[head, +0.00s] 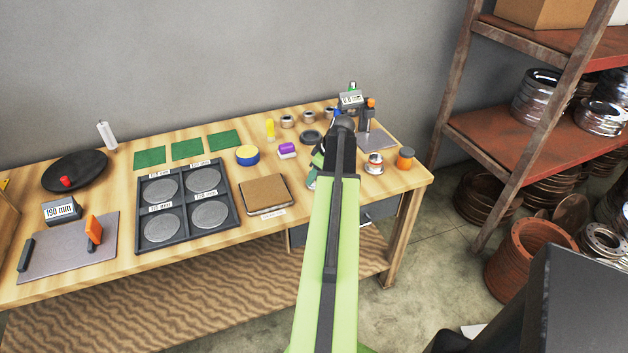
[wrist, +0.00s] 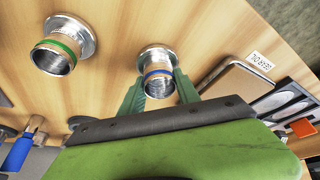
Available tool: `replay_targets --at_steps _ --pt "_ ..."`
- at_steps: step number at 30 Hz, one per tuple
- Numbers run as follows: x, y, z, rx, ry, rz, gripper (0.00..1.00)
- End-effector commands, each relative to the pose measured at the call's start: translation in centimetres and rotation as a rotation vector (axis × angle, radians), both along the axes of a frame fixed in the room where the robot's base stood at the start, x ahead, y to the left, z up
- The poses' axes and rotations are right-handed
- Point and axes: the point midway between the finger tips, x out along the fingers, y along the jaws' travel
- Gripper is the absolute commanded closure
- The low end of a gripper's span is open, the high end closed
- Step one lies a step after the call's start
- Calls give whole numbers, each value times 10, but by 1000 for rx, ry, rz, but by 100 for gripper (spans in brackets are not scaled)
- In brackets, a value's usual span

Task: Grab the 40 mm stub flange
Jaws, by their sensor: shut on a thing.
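A silver stub flange with a blue band (wrist: 159,87) stands on the wooden bench in the wrist view, its round base against the wood. My gripper (wrist: 158,79) has its two green fingers on either side of its tube, shut on it. A second silver stub flange with a green band (wrist: 55,55) stands apart to the left. No size mark shows on either flange.
A brown-topped pad (head: 266,194) and a dark tray of grey discs (head: 138,226) are to the left on the bench (head: 110,268). A metal shelf (head: 500,140) is farther right.

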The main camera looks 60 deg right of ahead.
Motion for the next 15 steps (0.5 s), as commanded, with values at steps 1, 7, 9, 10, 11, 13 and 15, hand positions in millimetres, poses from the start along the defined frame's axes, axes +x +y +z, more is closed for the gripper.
replay_targets --at_steps 1,7,9,10,11,13,15 --pt "0 0 0 0 0 0 100" --pt "0 0 2 0 0 0 100" --pt "0 0 6 0 0 0 100" --pt "0 0 9 0 0 0 100" --pt "0 0 12 0 0 0 100" --pt "0 0 21 0 0 0 100" --pt "0 0 32 0 0 0 100"
